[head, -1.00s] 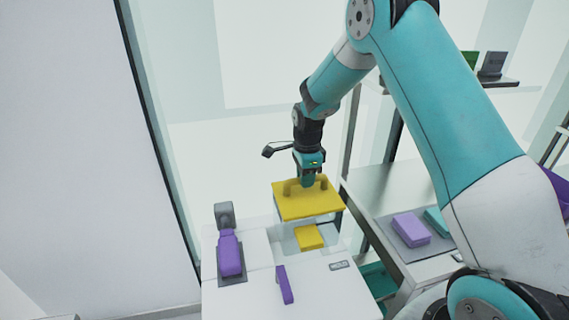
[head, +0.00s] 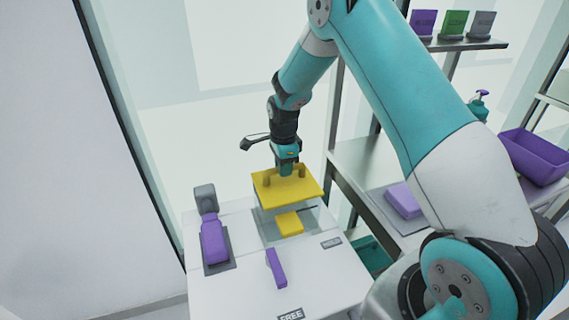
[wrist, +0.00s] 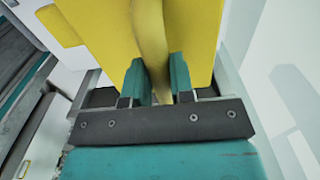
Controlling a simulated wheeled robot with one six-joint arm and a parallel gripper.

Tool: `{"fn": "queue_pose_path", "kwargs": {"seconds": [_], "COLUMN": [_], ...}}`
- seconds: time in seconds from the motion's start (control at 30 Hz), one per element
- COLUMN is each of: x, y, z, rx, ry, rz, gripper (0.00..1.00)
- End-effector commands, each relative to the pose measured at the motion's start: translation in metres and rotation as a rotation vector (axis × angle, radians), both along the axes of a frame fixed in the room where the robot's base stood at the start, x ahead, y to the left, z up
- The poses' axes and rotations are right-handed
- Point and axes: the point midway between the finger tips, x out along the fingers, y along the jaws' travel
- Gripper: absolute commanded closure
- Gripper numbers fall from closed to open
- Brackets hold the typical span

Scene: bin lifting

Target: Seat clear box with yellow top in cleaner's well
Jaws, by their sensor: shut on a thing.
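The clear box's yellow top (head: 287,190) has a raised yellow handle. My gripper (head: 286,170) is shut on this handle from above; the wrist view shows both teal fingers (wrist: 157,82) on either side of the handle (wrist: 150,40). The white cleaner (head: 325,275) stands below, with its grey-looking well (head: 268,232) under the yellow top. The clear walls are hard to make out, so I cannot tell how far the box reaches into the well. A small yellow block (head: 289,222) shows below the top; I cannot tell whether it is inside the box.
A purple-and-grey device (head: 214,243) and a purple lever (head: 276,266) are on the cleaner. A metal table (head: 350,165) to the right bears a purple box (head: 404,202). A purple bin (head: 535,157) stands further right. A shelf (head: 460,44) with coloured plates is behind.

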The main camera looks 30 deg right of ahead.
Motion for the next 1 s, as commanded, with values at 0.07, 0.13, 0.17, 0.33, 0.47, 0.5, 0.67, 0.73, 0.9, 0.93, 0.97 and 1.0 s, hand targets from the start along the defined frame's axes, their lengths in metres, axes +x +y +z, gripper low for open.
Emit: {"fn": "queue_pose_path", "kwargs": {"seconds": [0.07,0.13,0.17,0.33,0.47,0.5,0.67,0.73,0.9,0.93,0.97,1.0], "x": [0.000,0.000,0.001,0.001,0.000,0.000,0.000,0.000,0.001,0.001,0.001,0.001], "y": [0.000,0.000,0.000,0.000,0.000,-0.001,-0.001,-0.001,0.000,0.000,0.000,0.000], "z": [-0.010,-0.017,-0.020,-0.035,-0.047,-0.051,-0.066,-0.071,-0.082,-0.083,-0.084,-0.086], "rx": [0.000,0.000,0.000,0.000,0.000,0.000,0.000,0.000,0.000,0.000,0.000,0.000], "ry": [-0.001,-0.001,-0.001,-0.001,-0.001,-0.001,-0.001,-0.001,-0.002,-0.002,-0.002,-0.002], "rz": [0.000,0.000,0.000,0.000,-0.001,-0.001,-0.001,-0.001,-0.001,-0.001,-0.001,-0.001], "gripper": [1.00,1.00,1.00,1.00,1.00,1.00,1.00,1.00,1.00,1.00,1.00,1.00]}}
